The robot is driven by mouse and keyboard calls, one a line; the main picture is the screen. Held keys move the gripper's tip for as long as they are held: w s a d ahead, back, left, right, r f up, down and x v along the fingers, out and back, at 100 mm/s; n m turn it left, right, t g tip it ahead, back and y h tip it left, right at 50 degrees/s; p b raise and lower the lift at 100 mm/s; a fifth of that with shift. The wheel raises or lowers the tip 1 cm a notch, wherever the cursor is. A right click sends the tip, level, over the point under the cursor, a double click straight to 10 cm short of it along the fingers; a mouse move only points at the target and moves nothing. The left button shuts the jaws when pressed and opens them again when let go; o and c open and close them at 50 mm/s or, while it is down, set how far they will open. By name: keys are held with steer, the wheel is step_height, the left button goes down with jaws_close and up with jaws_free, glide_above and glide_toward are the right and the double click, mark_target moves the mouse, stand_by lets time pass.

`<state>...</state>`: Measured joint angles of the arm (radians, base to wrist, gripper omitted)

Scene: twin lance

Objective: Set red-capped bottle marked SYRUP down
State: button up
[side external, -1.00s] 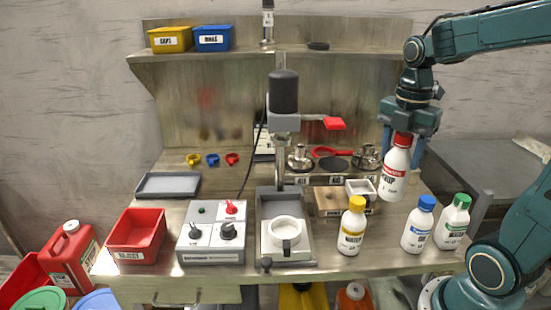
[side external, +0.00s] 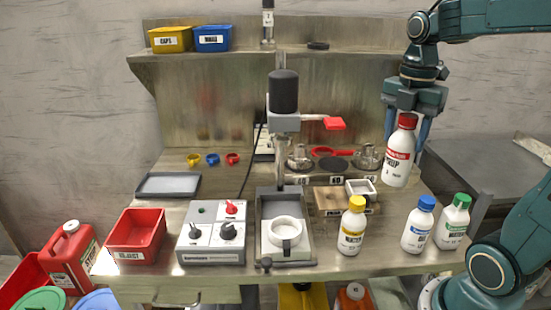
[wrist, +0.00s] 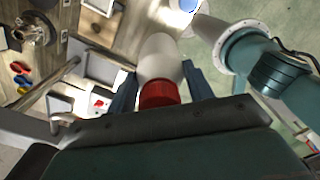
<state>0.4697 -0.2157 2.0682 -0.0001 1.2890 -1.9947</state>
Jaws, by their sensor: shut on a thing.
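The red-capped SYRUP bottle (side external: 399,158) is white with a red band and hangs upright, slightly tilted, above the right part of the bench in the side view. My gripper (side external: 413,125) is shut on it near the cap, from above. In the wrist view the bottle's white body (wrist: 160,58) and red cap (wrist: 159,94) lie between the two fingers of my gripper (wrist: 160,90). The bottle's base appears clear of the bench top, though the exact gap cannot be told.
Yellow-capped (side external: 353,226), blue-capped (side external: 419,225) and green-capped (side external: 454,222) bottles stand at the bench's front right. A wooden block with a white square cup (side external: 361,190) lies left of the held bottle. A press (side external: 284,124) stands mid-bench. Bare bench shows between the yellow- and blue-capped bottles.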

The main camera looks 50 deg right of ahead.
step_height(320, 180, up, 16)
steer(key=r, duration=0.1)
steer(key=w+a+n, duration=0.4)
steer(key=w+a, duration=1.3)
steer(key=shift+f, duration=5.65)
step_height(320, 180, down, 16)
steer(key=shift+r, duration=0.1)
